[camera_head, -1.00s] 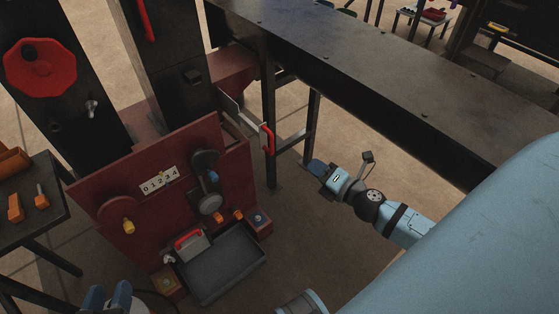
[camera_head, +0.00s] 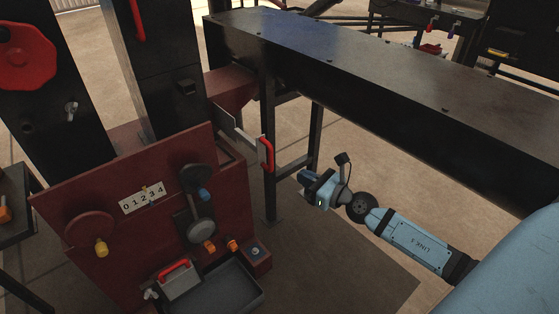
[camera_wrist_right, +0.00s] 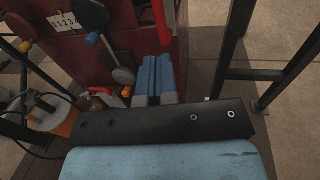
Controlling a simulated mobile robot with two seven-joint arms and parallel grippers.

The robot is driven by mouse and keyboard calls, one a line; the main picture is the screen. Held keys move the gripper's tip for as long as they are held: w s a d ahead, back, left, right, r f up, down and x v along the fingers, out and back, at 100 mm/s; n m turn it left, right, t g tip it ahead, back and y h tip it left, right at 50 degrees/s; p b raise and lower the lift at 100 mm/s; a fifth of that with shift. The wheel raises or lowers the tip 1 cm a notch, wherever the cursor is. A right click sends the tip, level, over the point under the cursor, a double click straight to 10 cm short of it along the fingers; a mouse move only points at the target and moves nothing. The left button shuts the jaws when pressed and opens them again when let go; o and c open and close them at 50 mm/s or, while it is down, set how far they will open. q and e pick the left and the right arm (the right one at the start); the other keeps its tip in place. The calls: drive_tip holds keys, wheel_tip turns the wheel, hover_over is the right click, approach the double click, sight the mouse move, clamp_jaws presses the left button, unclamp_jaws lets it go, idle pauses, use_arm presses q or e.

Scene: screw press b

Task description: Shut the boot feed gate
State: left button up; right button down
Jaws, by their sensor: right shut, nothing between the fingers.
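The boot feed gate looks to be the grey metal plate (camera_head: 232,127) with an upright red handle (camera_head: 266,153), sticking out at the right of the dark red press housing, beside a black leg. Part of the plate seems to lie inside the housing. My right gripper (camera_head: 307,181) is to the right of the red handle and a little lower in the picture, apart from it. In the right wrist view its blue fingers (camera_wrist_right: 154,76) are together and empty, with the red handle (camera_wrist_right: 163,22) just beyond their tips. My left gripper is not in view.
The long black trough (camera_head: 360,80) runs above and behind my right arm; its black legs (camera_head: 268,150) stand close to the handle. A counter plate (camera_head: 142,198), knobs and a grey tray (camera_head: 215,290) are on the press front. Floor is open below my right gripper.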

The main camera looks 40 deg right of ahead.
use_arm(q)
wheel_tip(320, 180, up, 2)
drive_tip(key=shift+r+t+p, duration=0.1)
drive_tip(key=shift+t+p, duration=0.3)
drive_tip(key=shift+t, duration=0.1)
use_arm(e)
approach(258, 148)
drive_tip(key=w+f, duration=0.2)
drive_tip(key=shift+w+a+f, duration=0.15)
drive_tip(key=shift+w+a, duration=0.05)
drive_tip(key=shift+w, duration=0.05)
drive_tip(key=x, duration=0.3)
drive_tip(key=d+x, duration=0.1)
drive_tip(key=x, duration=0.2)
drive_tip(key=d+x, duration=0.1)
drive_tip(key=x, duration=0.2)
drive_tip(key=shift+w+a, duration=0.15)
drive_tip(key=shift+w, duration=0.55)
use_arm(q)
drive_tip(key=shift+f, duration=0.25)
use_arm(e)
drive_tip(key=shift+s, duration=0.1)
